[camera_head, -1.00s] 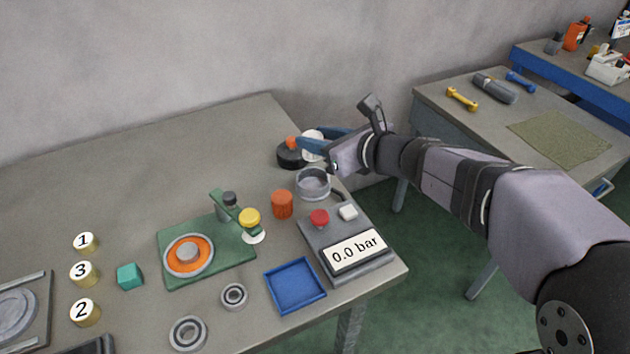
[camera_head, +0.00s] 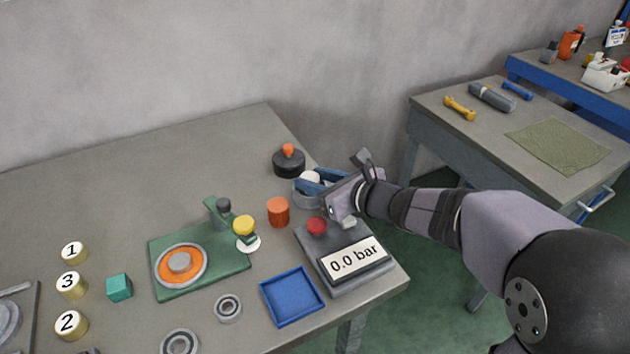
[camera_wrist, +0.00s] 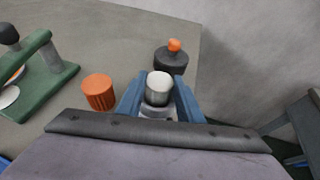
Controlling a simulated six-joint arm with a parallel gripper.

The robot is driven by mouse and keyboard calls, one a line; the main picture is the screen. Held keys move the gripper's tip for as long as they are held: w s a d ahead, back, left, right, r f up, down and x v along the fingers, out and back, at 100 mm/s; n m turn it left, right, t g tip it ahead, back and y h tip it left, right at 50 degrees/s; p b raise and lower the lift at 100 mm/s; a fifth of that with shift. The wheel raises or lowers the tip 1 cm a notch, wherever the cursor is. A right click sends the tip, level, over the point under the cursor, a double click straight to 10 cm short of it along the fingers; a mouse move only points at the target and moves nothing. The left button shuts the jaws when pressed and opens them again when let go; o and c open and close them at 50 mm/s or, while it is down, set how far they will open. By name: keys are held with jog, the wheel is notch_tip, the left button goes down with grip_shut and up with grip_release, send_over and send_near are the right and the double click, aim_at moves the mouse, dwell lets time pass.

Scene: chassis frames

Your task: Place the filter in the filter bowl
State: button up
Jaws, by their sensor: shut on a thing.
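The filter, a white cylinder (camera_wrist: 159,86), is held upright between the blue fingers of my gripper (camera_wrist: 160,98). In the head view, the top of the filter (camera_head: 309,177) shows between the fingertips of my gripper (camera_head: 311,182). The filter bowl is a grey round cup (camera_head: 304,202) directly below the fingers, partly hidden by them. Part of the bowl (camera_wrist: 156,112) also shows under the filter in the wrist view. I cannot tell whether the filter's lower end is above the bowl's rim or inside it.
A black lid with an orange knob (camera_head: 289,164) stands behind the bowl. An orange ribbed cylinder (camera_head: 278,212) stands to its left. The pressure unit (camera_head: 343,262) with a red button is in front, beside a blue tray (camera_head: 292,296). The table's right edge is close.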

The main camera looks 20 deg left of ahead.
jog(key=shift+f, duration=0.15)
jog(key=o, duration=1.1)
jog(key=shift+d+r, duration=0.15)
jog(key=shift+r, duration=0.15)
jog(key=v, duration=1.1)
jog(key=shift+s+d+r+p, duration=0.1)
jog(key=shift+s+d+p, duration=0.2)
jog(key=shift+p, duration=0.05)
